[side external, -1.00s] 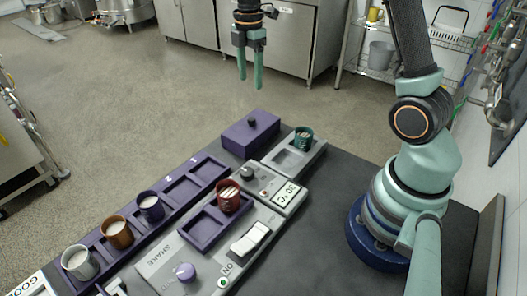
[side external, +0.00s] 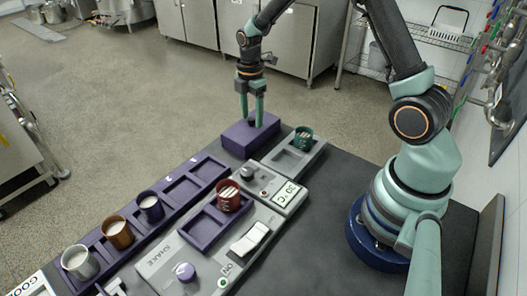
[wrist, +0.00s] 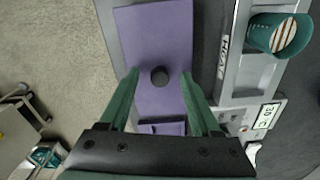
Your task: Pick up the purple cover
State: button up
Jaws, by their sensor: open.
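The purple cover (side external: 238,136) is a box-like block with a small dark round knob (wrist: 159,76) on top. It sits at the far end of the dark table in the side view. In the wrist view the purple cover (wrist: 135,35) lies right below my gripper. My gripper (side external: 252,122) is open, with its green fingers pointing down on either side of the knob. In the wrist view the fingers of my gripper (wrist: 160,82) stand apart with the knob between them. I cannot tell whether the fingertips touch the cover.
A green cup (side external: 304,138) stands in a grey holder beside the cover. A purple rack (side external: 180,190) holds several cups. A grey control panel (side external: 160,260) with a red cup (side external: 229,199), knobs and a switch lies nearer. The floor lies beyond the table edge.

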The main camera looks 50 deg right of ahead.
jog(key=shift+f, duration=0.15)
grip_shut()
dwell(1.4)
